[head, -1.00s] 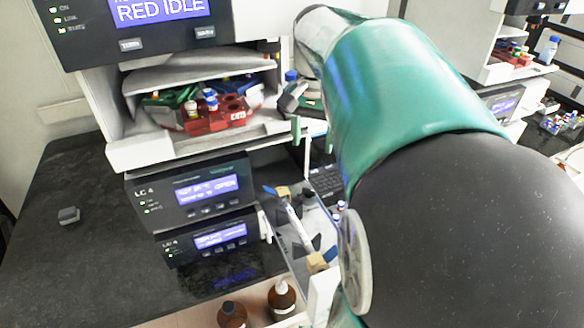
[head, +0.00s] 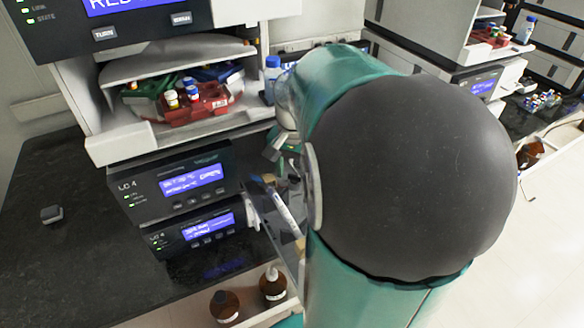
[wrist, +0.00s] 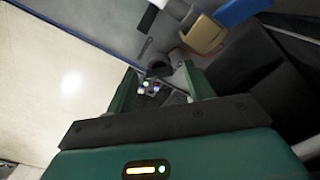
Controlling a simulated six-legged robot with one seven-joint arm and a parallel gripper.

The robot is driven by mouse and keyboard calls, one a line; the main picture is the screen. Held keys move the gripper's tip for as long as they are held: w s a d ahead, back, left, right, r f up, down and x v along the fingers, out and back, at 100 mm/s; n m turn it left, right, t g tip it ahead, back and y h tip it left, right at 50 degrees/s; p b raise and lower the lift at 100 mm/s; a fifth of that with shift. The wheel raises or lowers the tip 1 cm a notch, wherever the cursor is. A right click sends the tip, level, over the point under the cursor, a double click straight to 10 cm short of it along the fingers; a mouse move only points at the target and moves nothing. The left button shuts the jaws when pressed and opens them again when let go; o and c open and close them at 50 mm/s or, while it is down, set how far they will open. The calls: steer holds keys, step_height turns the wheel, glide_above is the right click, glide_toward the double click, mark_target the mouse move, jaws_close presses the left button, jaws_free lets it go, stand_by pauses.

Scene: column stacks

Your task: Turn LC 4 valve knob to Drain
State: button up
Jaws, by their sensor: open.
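The LC 4 stack in the head view has an upper unit (head: 150,205) and a lower unit (head: 180,245), each with a lit blue display. A grey panel with tan blocks (head: 268,215) is on its right side, partly hidden by my arm. In the wrist view my gripper (wrist: 159,69) is open, its two green fingers apart. A dark rounded part (wrist: 157,72) shows between the fingertips; I cannot tell whether it is the valve knob or whether it is touched. A tan block (wrist: 203,34) on the grey panel lies just beyond the right finger.
Brown bottles (head: 272,285) stand in a tray below the panel. A shelf above the LC 4 units holds a red vial rack (head: 200,102). A blue-capped bottle (head: 272,75) stands right of the shelf. A small dark block (head: 52,214) sits on the bare black bench at left.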

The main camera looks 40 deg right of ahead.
steer(key=c, duration=1)
steer(key=shift+n, duration=0.3)
steer(key=n, duration=0.8)
steer(key=shift+n, duration=0.4)
steer(key=n, duration=0.4)
steer(key=shift+r, duration=0.1)
steer(key=shift+n, duration=2.2)
